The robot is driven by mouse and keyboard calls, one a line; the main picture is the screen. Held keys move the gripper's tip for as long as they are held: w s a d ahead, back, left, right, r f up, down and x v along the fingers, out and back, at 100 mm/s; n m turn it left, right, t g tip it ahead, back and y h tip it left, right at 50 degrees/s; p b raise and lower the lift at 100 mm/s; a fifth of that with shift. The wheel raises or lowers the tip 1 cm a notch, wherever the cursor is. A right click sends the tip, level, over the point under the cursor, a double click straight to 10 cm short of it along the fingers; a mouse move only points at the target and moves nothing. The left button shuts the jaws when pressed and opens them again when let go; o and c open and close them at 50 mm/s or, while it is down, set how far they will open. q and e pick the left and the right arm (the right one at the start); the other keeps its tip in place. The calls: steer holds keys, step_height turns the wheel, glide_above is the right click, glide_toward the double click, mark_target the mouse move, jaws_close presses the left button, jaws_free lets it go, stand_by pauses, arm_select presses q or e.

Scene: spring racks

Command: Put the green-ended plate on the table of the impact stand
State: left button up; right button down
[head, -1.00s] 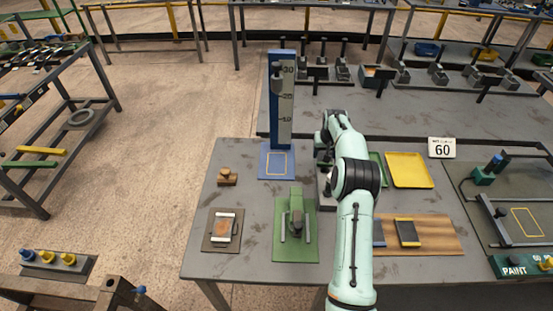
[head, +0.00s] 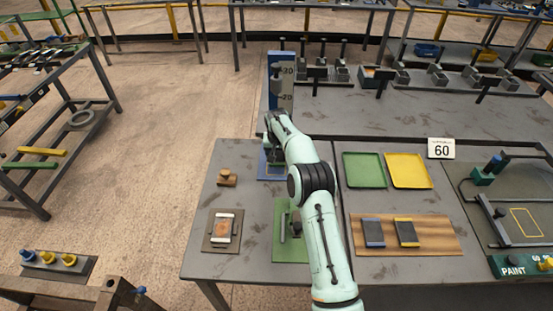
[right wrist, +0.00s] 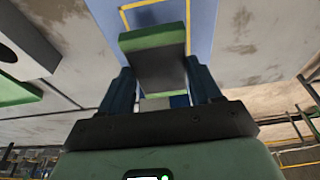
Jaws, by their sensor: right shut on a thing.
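The green-ended plate (right wrist: 158,66) is between the fingers of my right gripper (right wrist: 160,84), with its green end pointing away from the gripper. The right gripper (head: 276,156) is shut on it, over the blue table (right wrist: 203,28) of the impact stand. In the head view the arm hides the plate and most of that blue table (head: 263,172). The stand's tall blue post with a number scale (head: 286,85) rises behind. I cannot tell whether the plate touches the table. Part of the table's yellow outline shows past the plate. My left gripper is not in view.
A green fixture (head: 283,240) stands in front, partly behind my arm. A wooden block (head: 227,177) and a framed pad (head: 222,231) are at left. Green (head: 364,170) and yellow (head: 409,170) trays and a wooden board (head: 435,236) with two plates lie at right.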

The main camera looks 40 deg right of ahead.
steer(key=shift+a+x, duration=0.2)
steer(key=shift+x, duration=0.6)
steer(key=shift+a+x, duration=0.15)
steer(key=shift+x, duration=0.65)
steer(key=shift+a+f, duration=0.1)
steer(key=shift+c, duration=1)
jaws_free()
steer(key=shift+s+f, duration=0.1)
steer(key=shift+f, duration=0.05)
steer(key=v, duration=1.2)
steer(key=shift+b, duration=0.3)
steer(key=shift+s, duration=0.1)
steer(key=shift+a, duration=0.1)
